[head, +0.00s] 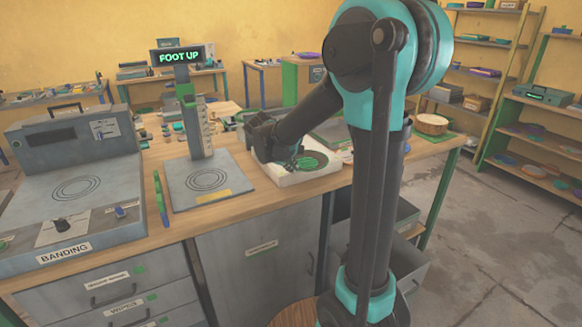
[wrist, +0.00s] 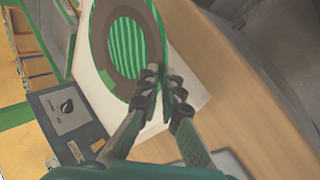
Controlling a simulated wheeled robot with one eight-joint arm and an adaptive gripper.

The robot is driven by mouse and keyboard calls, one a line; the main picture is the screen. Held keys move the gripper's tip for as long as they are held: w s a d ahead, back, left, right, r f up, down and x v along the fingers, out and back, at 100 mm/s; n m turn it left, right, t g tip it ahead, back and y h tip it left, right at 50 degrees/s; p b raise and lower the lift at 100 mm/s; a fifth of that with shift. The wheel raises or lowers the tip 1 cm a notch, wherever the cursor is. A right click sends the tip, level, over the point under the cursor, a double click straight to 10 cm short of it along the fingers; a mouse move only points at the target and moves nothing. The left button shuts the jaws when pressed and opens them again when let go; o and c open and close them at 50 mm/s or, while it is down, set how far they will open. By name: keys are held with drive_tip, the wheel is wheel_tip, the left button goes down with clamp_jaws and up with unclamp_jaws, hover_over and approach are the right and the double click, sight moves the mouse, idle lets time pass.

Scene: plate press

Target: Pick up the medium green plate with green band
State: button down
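The green plate (wrist: 125,45) shows at the top of the wrist view, with a brownish ring around a striped green middle. In the head view the plate (head: 318,161) is over a white block (head: 290,179) on the workbench, partly hidden by my gripper (head: 282,158). In the wrist view my gripper (wrist: 165,84) has its dark fingertips close together on either side of the plate's near right rim, with green rim between them. It looks shut on the rim. I cannot tell whether the plate touches the block.
A grey gauge stand (head: 207,183) with a "FOOT UP" display stands left of the block. A banding machine (head: 75,200) is farther left. The wooden bench top (head: 236,205) is bare along its front edge. A round wooden item (head: 431,124) sits at the right end.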

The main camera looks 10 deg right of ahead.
drive_tip(key=c, duration=1.6)
unclamp_jaws()
drive_tip(key=shift+c, duration=0.2)
drive_tip(key=v, duration=1.2)
drive_tip(key=shift+c, duration=0.2)
